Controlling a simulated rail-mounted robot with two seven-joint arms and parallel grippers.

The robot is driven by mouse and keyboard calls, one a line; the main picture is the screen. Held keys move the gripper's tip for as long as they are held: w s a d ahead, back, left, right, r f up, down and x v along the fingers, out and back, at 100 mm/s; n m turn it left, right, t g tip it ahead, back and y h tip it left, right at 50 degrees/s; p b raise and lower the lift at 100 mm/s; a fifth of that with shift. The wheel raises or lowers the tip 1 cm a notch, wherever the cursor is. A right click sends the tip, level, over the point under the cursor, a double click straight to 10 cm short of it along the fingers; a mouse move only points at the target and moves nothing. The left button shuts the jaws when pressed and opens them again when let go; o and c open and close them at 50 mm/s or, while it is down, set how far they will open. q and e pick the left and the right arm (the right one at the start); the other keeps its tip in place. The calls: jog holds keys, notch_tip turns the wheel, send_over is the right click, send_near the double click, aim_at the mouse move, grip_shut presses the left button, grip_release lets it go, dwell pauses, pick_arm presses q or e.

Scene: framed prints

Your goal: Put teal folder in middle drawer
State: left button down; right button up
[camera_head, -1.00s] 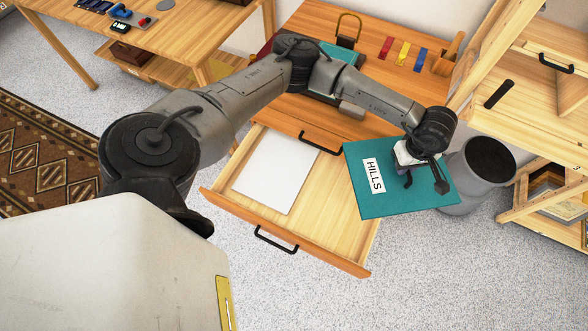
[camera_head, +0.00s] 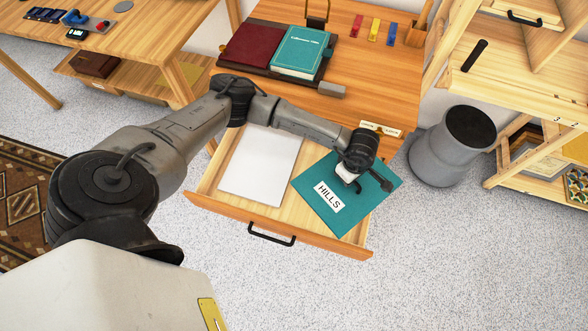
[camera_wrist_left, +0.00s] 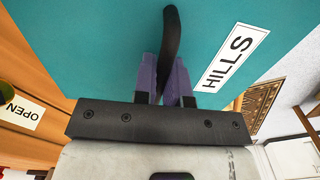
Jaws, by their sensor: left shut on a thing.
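The teal folder (camera_head: 312,178) with a white HILLS label (camera_head: 328,197) is held flat, slightly turned, over the right part of an open wooden drawer (camera_head: 228,205). My left gripper (camera_head: 347,178) is at the folder's upper side. In the left wrist view, the gripper's purple fingers (camera_wrist_left: 163,80) are shut on a dark curved handle (camera_wrist_left: 171,35) on the teal folder (camera_wrist_left: 100,45). The folder's right corner reaches past the drawer's right side. I cannot tell whether it touches the drawer floor. My right gripper is not in view.
A pale flat sheet or folder (camera_head: 262,165) lies in the drawer's left part. The desk top (camera_head: 350,75) above holds a dark red book (camera_head: 250,48) and a teal book (camera_head: 302,50). A grey bin (camera_head: 450,150) and a wooden shelf unit stand at the right.

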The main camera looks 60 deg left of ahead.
pick_arm(q)
jog(key=f+n+b, duration=0.2)
jog(key=f, duration=0.4)
jog(key=a+f+n+b, duration=0.1)
jog(key=f+n+b, duration=0.1)
jog(key=f, duration=0.4)
jog(key=f+n+b, duration=0.2)
jog(key=f+b, duration=0.1)
jog(key=f, duration=0.4)
jog(key=shift+a+n, duration=0.3)
jog(key=shift+a, duration=0.1)
notch_tip(320, 180, down, 4)
jog(key=b, duration=0.2)
jog(key=shift+w+f+b, duration=0.1)
jog(key=shift+b, duration=0.25)
jog(key=shift+f, duration=0.25)
jog(key=shift+a+f, duration=0.1)
jog(key=shift+f, duration=0.05)
jog(key=c, duration=1.2)
grip_release()
